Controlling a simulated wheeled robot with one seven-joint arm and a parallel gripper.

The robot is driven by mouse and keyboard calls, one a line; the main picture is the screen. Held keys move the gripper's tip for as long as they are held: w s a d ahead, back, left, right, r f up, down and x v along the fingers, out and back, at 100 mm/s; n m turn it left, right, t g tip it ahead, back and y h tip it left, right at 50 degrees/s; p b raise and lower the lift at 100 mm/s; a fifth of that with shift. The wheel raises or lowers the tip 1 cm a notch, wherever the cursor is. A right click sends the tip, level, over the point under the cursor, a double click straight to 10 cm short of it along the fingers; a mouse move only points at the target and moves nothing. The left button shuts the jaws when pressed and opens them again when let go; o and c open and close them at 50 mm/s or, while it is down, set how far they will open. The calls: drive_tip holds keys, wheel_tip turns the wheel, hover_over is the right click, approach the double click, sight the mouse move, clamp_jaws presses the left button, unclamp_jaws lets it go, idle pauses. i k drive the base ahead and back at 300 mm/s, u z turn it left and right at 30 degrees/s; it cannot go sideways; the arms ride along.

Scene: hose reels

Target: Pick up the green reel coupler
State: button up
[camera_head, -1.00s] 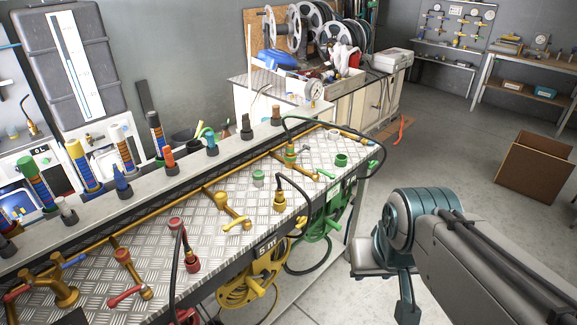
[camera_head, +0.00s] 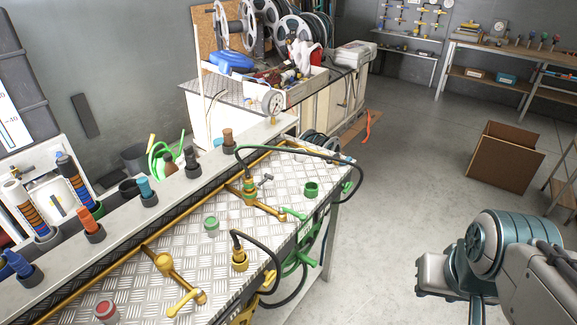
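The green reel coupler (camera_head: 250,190) appears to be the green-and-brass fitting upright at the far end of the bench, beside a brass pipe branch. The end of a dark green hose seems to run down to it; the exact join is too small to tell. An open green ring holder (camera_head: 311,189) stands to its right, with nothing seen in it. A green-handled valve (camera_head: 290,213) lies between them. Part of my arm is at the lower right, well apart from the coupler. I cannot make out my gripper's fingers.
The tread-plate bench (camera_head: 190,250) also bears a yellow coupler with a hose (camera_head: 239,258), a green cap (camera_head: 211,224) and a red cap (camera_head: 106,311). The hose loops over the bench's right end. A cardboard box (camera_head: 506,160) stands on the floor; the floor between is clear.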

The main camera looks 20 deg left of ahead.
sight(248, 183)
drive_tip(key=i, duration=0.65)
drive_tip(key=u, duration=1)
drive_tip(key=i, duration=0.6)
drive_tip(key=u, duration=0.7)
